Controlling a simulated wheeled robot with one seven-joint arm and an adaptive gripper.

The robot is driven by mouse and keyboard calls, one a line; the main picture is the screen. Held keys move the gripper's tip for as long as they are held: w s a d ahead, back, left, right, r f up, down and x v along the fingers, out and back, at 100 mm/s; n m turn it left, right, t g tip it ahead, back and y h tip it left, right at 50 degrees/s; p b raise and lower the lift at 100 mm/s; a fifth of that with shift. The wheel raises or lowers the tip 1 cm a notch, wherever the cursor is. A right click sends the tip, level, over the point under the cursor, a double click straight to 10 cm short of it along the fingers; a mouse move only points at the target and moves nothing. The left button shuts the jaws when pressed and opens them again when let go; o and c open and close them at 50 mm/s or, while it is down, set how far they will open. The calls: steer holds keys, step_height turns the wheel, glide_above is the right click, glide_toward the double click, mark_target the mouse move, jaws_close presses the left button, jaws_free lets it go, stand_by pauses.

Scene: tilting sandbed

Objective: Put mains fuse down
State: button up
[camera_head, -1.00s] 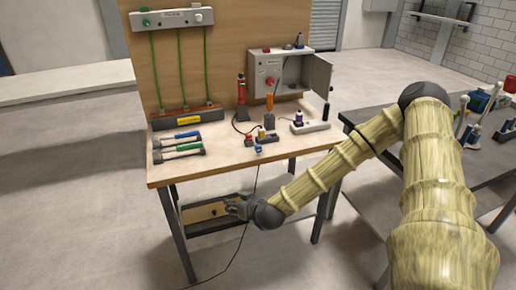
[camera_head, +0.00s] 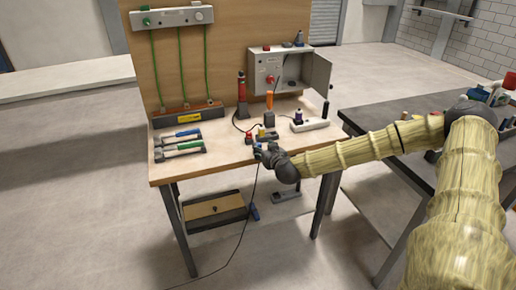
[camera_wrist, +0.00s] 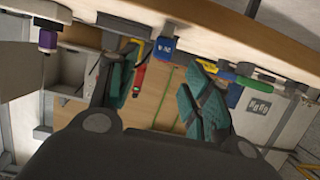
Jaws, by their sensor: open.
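I cannot tell for certain which thing is the mains fuse. A small blue block with pale marking (camera_wrist: 165,47) shows by the bench edge in the wrist view, beyond the gap between my fingers and apart from them. My gripper (camera_head: 260,152) is at the front edge of the workbench (camera_head: 215,170) in the head view and partly covers that spot. In the wrist view my gripper (camera_wrist: 162,95) is open, its two green-padded fingers spread, with nothing held between them.
An open grey enclosure (camera_head: 280,68) stands at the back. A red tool (camera_head: 241,95) and a white strip (camera_head: 310,124) stand nearby. A dark cable hangs over the front edge. A dark table (camera_head: 390,130) stands at right.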

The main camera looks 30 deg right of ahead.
mark_target(259, 145)
steer(key=shift+p+x, duration=0.75)
steer(key=shift+x, duration=2.85)
steer(key=shift+s+f, duration=0.1)
steer(key=shift+c, duration=0.5)
jaws_close()
